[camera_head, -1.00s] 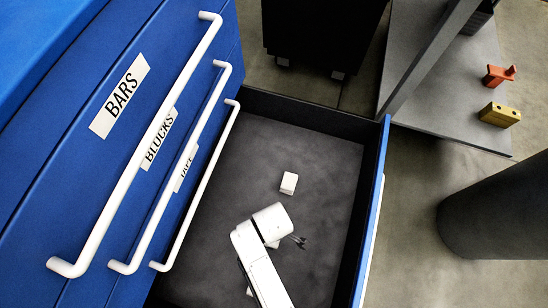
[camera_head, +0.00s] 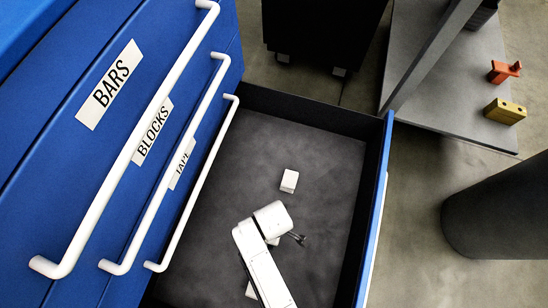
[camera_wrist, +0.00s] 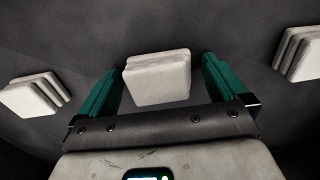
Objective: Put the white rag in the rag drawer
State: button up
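An open blue drawer with a dark grey floor (camera_head: 325,165) holds several white folded rags. One white rag (camera_head: 289,181) lies in its middle in the head view. Another white rag (camera_head: 250,290) shows beside my arm, and a third (camera_head: 273,242) is partly hidden under my wrist. In the wrist view, my gripper (camera_wrist: 161,68) is open, with its teal fingers on either side of a white rag (camera_wrist: 158,78), which shows small gaps to both. More rags lie at the left (camera_wrist: 33,94) and right (camera_wrist: 299,54). No label on the open drawer is visible.
The blue cabinet's closed drawers above, labelled BARS (camera_head: 110,84), BLOCKS (camera_head: 153,130) and one partly hidden label, have long white handles. A dark round column (camera_head: 500,215) stands at right. An orange part (camera_head: 504,72) and a yellow block (camera_head: 503,111) lie on a grey platform (camera_head: 430,95).

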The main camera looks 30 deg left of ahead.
notch_tip(320, 180, up, 12)
jog(key=p, duration=0.6)
jog(key=shift+r, duration=0.1)
jog(key=d+r+m, duration=0.3)
jog(key=d+m, duration=0.2)
jog(key=d, duration=0.3)
jog(key=w+d+r+m, duration=0.1)
jog(key=d+r+m, duration=0.2)
jog(key=d, duration=0.6)
jog(key=d+r+m, duration=0.3)
jog(key=d+m, duration=0.4)
jog(key=d, duration=0.1)
jog(key=shift+w+d+r+t, duration=0.25)
jog(key=shift+w+d+t, duration=0.05)
jog(key=shift+d, duration=0.1)
jog(key=s+d+r+m, duration=0.5)
jog(key=d+m, duration=0.1)
jog(key=d, duration=0.3)
jog(key=shift+s+d+r, duration=0.2)
jog(key=shift+d+r, duration=0.05)
jog(key=shift+c, duration=0.3)
